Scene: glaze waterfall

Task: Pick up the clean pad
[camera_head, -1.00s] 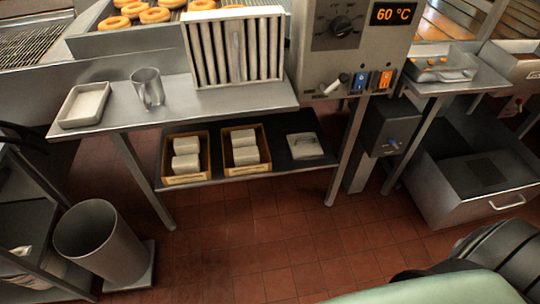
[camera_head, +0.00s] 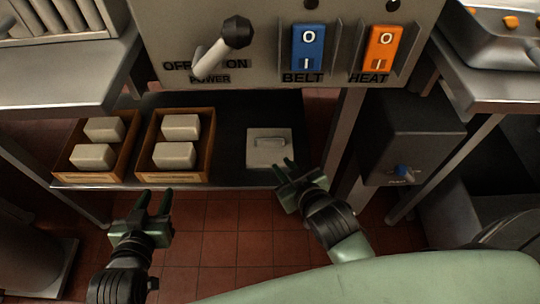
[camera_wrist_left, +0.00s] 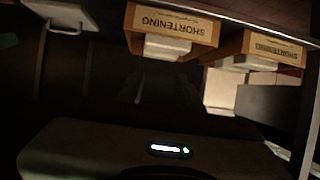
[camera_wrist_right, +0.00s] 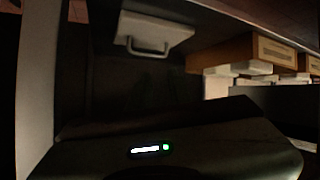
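A pale grey square pad with a bar handle on top (camera_head: 269,148) lies flat on the dark lower shelf, right of two boxes. It also shows in the left wrist view (camera_wrist_left: 62,14) and in the right wrist view (camera_wrist_right: 150,33). My right gripper (camera_head: 284,167) is just in front of the pad's near right edge in the picture, its fingers apart and empty; contact cannot be told. My left gripper (camera_head: 155,204) is open and empty, low in front of the boxes, well left of the pad.
Two open shortening boxes (camera_head: 156,178) (camera_head: 76,179) with pale blocks stand left of the pad. The machine panel (camera_head: 270,68) and steel tabletop (camera_head: 60,75) overhang the shelf (camera_head: 222,174). A table leg (camera_head: 343,130) and dark box (camera_head: 411,138) are at the right.

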